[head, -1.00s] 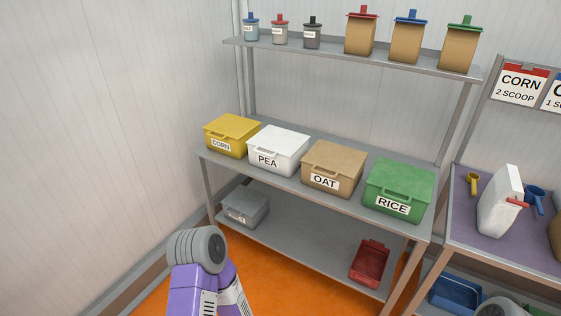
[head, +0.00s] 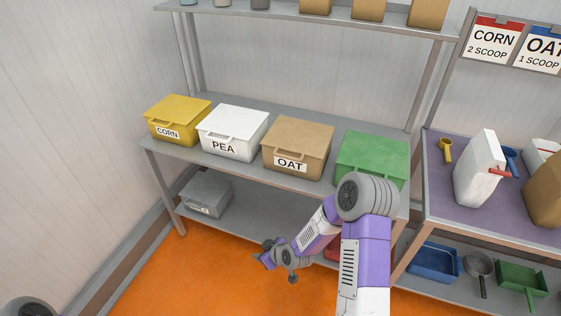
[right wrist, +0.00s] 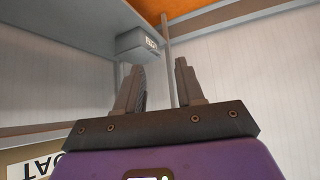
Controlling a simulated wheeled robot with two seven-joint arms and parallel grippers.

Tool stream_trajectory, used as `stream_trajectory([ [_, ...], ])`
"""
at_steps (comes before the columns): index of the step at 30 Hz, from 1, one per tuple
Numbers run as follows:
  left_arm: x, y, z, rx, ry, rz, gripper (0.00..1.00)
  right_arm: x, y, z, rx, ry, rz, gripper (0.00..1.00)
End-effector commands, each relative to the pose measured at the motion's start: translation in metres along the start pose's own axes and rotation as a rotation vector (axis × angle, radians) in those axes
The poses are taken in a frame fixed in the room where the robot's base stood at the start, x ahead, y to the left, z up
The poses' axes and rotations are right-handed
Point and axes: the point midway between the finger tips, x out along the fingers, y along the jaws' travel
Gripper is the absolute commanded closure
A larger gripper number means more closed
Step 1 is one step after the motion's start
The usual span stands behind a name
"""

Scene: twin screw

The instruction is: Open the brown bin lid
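The brown bin (head: 297,144), labelled OAT, stands on the middle shelf with its lid (head: 299,132) closed and a handle at its front edge. Part of its front with the label, upside down, shows at the lower left of the right wrist view (right wrist: 30,158). My right gripper (head: 272,265) is in front of the shelf, below the brown bin and apart from it. In the right wrist view its two fingers (right wrist: 161,75) stand apart with nothing between them. My left gripper is out of view.
A white PEA bin (head: 233,131) and a green bin (head: 372,155) flank the brown bin closely. A yellow CORN bin (head: 177,119) stands at the left. A grey bin (head: 206,196) sits on the lower shelf. The orange floor (head: 190,270) in front is clear.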

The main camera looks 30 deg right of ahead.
Motion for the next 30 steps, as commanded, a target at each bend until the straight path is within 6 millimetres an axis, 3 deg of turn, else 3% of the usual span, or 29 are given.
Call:
stream_trajectory([
  [1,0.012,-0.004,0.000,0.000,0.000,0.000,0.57,-0.003,0.045,-0.026,-0.151,0.097,0.099,0.62],
  [3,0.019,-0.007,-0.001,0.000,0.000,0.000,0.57,-0.018,0.095,-0.062,-0.373,0.192,0.233,0.62],
  [6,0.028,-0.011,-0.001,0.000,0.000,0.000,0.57,-0.052,0.153,-0.103,-0.659,0.268,0.429,0.62],
  [9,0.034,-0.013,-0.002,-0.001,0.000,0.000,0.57,-0.085,0.193,-0.131,-0.880,0.288,0.593,0.62],
  [12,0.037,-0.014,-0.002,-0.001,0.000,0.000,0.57,-0.110,0.215,-0.148,-1.027,0.285,0.702,0.62],
  [16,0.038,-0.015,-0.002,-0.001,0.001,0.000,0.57,-0.123,0.227,-0.159,-1.111,0.277,0.765,0.62],
  [30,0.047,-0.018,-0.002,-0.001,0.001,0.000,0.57,-0.080,0.252,-0.193,-1.117,0.277,0.768,0.62],
])
